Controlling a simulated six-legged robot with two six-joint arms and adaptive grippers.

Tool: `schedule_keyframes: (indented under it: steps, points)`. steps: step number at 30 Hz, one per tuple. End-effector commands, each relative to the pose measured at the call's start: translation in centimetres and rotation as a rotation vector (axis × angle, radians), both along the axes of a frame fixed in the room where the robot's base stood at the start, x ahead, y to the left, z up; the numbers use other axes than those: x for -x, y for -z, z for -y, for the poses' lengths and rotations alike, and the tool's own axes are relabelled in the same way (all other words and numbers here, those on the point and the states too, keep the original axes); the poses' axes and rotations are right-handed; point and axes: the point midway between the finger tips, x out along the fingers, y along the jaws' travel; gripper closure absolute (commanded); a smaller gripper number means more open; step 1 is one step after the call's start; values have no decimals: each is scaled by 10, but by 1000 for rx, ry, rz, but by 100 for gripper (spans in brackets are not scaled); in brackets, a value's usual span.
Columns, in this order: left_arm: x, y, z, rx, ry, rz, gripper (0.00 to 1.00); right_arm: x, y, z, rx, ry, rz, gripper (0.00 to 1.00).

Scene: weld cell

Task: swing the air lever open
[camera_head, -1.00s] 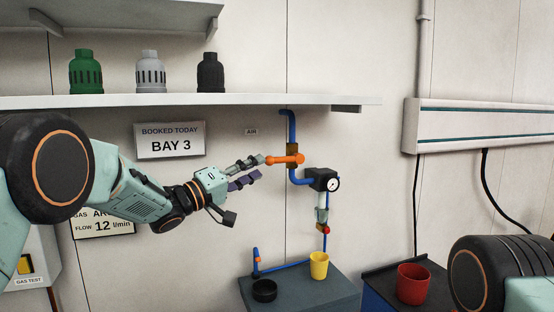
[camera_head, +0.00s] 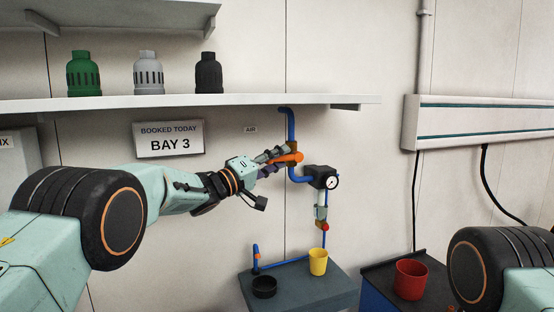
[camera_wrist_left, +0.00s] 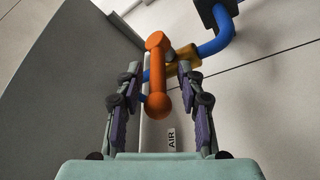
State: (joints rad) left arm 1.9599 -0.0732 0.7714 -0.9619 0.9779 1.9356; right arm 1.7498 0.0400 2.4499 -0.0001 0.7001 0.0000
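The orange air lever (camera_head: 291,158) sits on a brass valve (camera_head: 292,146) in the blue air pipe (camera_head: 291,124), below the AIR label. It points out from the wall toward my left gripper. My left gripper (camera_head: 280,156) is at the lever, with its fingers on either side of it. In the left wrist view the lever (camera_wrist_left: 158,78) runs between the two open fingers of my left gripper (camera_wrist_left: 160,90), with a gap on both sides. The ball end of the lever lies between the fingers. My right gripper is out of view; only part of my right arm shows.
A shelf (camera_head: 230,100) with green, grey and black caps runs above the lever. A pressure gauge (camera_head: 332,183) hangs on the pipe to the right. A yellow cup (camera_head: 318,262) and a black dish (camera_head: 264,287) stand on a box below. A red cup (camera_head: 411,280) stands farther right.

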Motion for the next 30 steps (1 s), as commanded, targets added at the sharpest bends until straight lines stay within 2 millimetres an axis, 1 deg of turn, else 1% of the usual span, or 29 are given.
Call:
schedule_keyframes:
  steps: [4,17,30]
  points:
    - [0,0,0,0,0,0,62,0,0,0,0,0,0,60]
    - [0,0,-1,0,-1,0,99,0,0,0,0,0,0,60]
    - [0,0,0,0,1,0,100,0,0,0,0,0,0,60]
